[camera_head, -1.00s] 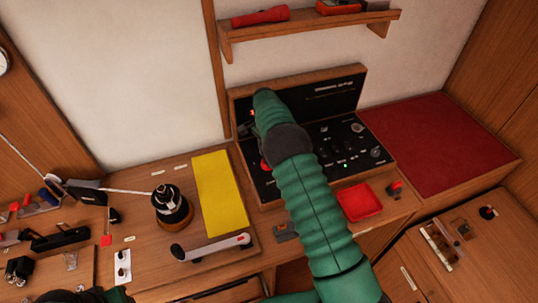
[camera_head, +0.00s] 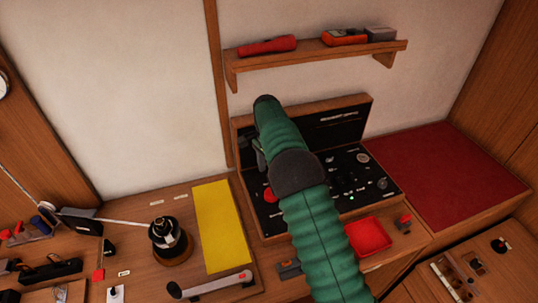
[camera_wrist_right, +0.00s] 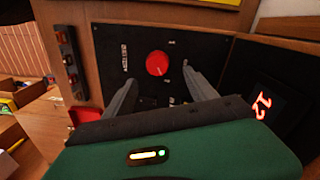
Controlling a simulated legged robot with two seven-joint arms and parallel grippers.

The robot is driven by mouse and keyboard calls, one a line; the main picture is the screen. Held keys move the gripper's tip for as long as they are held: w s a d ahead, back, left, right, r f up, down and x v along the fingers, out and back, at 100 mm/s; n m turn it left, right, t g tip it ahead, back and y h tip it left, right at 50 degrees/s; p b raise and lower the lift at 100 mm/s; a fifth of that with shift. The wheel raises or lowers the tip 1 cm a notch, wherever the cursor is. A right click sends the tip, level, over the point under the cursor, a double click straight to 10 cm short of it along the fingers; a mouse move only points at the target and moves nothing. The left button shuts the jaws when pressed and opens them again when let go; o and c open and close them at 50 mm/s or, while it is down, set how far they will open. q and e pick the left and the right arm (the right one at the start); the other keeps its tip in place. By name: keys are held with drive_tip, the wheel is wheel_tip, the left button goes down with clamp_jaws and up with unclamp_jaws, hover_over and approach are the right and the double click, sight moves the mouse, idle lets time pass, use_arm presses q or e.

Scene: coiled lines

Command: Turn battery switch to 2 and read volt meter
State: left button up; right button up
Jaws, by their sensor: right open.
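The battery switch is a round red knob (camera_head: 270,194) on the black sloping panel, left of my right arm; it also shows in the right wrist view (camera_wrist_right: 157,64). My right gripper (camera_wrist_right: 160,75) is open, its two grey fingers pointing toward the knob, one on each side in the picture. I cannot tell whether they touch it. In the head view my green arm hides most of the gripper. A lit display with red digits (camera_wrist_right: 262,103) shows on the neighbouring black panel in the wrist view, seemingly 12, tilted sideways; my arm hides it in the head view. My left gripper is out of view.
Right of my arm, the panel has several small knobs and a green light (camera_head: 351,198). A red tray (camera_head: 369,236) lies in front. A yellow mat (camera_head: 218,225) and a black-topped winch (camera_head: 169,238) are left. A shelf (camera_head: 318,61) hangs above.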

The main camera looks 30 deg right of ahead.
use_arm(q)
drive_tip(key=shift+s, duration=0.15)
use_arm(e)
wheel_tip(320, 180, up, 10)
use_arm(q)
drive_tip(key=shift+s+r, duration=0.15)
use_arm(e)
drive_tip(key=shift+d, duration=0.1)
drive_tip(key=shift+s+t, duration=0.1)
drive_tip(key=shift+t, duration=0.2)
drive_tip(key=s+a+f+n+t, duration=0.1)
drive_tip(key=s+a+f+n, duration=0.4)
drive_tip(key=s+a+n, duration=0.3)
drive_tip(key=s+a+f+n+t, duration=0.1)
drive_tip(key=s+a+f+n, duration=0.5)
drive_tip(key=s, duration=1.1)
drive_tip(key=a+n, duration=0.2)
drive_tip(key=n, duration=0.1)
drive_tip(key=shift+a+t, duration=0.3)
